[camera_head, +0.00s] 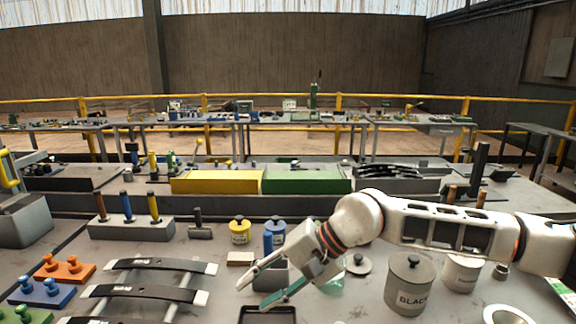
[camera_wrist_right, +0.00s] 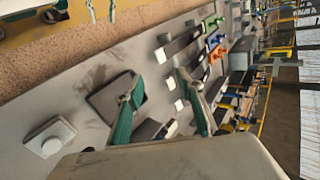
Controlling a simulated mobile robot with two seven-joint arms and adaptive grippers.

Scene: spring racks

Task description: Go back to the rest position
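My right arm (camera_head: 430,230) comes in from the right in the head view. My right gripper (camera_head: 253,296) is above the near bench, with its two fingers spread apart and nothing between them. In the right wrist view my right gripper (camera_wrist_right: 160,82) also shows two separated green-padded fingers. In the head view a dark tray (camera_head: 267,316) lies at the bottom, just below the fingertips, partly cut off by the frame. My left gripper is not seen.
Dark leaf springs (camera_head: 160,265) lie at the left of the bench. A grey block (camera_head: 130,228) holds coloured-handled tools. A grey pot marked BLACK (camera_head: 408,285) stands under my right arm, near a lid (camera_head: 357,264). Yellow (camera_head: 240,229) and blue (camera_head: 274,228) pots stand behind the gripper.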

